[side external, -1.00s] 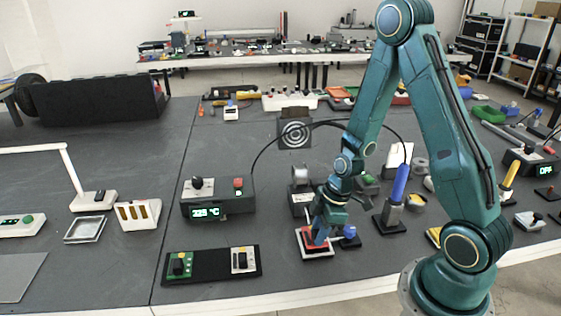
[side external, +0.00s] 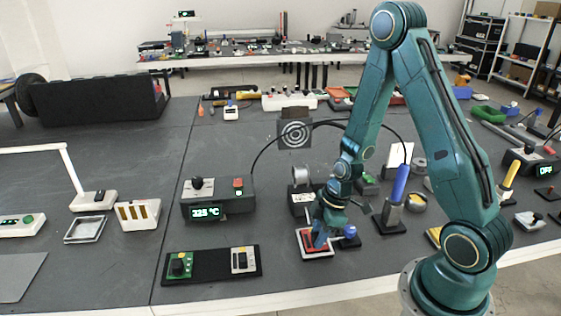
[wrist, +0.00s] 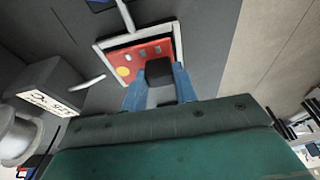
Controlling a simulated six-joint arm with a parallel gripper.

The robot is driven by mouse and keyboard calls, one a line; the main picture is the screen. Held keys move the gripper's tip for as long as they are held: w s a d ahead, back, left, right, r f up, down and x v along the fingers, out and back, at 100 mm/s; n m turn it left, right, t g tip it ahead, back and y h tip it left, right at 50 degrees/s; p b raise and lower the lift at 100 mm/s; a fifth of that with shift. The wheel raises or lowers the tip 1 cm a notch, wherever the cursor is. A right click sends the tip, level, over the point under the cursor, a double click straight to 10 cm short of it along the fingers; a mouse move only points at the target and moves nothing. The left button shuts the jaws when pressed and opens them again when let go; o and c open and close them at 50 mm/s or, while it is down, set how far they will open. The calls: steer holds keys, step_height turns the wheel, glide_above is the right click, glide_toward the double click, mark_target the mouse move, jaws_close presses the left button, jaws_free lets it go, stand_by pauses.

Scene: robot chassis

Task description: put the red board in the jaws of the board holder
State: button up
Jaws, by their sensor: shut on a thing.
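The red board (side external: 318,251) lies inside the light frame of the board holder (side external: 304,255), near the front of the bench. In the wrist view the red board (wrist: 123,72) is flat, with a yellow disc and small grey parts, and the frame of the board holder (wrist: 99,52) surrounds most of it. I cannot tell whether it is fully seated. My gripper (side external: 320,240) points down over it. In the wrist view the blue fingers of my gripper (wrist: 160,80) are shut on a black block on the board. The fingers hide the board's near edge.
A soldering iron stand (side external: 390,222) is to the right. A box with a temperature display (side external: 216,205) and a black strip with two boards (side external: 211,275) are to the left.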

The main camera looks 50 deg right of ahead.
steer(key=shift+f, duration=0.3)
steer(key=o, duration=1)
steer(key=shift+o, duration=0.2)
steer(key=shift+r, duration=0.1)
steer(key=v, duration=1.3)
steer(key=shift+r, duration=0.25)
steer(key=shift+r, duration=0.1)
steer(key=s+a+r+m+t+h, duration=0.1)
steer(key=s+a+r+m, duration=0.3)
steer(key=r, duration=0.4)
steer(key=s+a+r+m+t+h, duration=0.1)
steer(key=s+a+r+m, duration=0.3)
steer(key=r, duration=0.5)
steer(key=s+m+t, duration=0.1)
steer(key=s, duration=0.1)
steer(key=shift+s+a, duration=0.25)
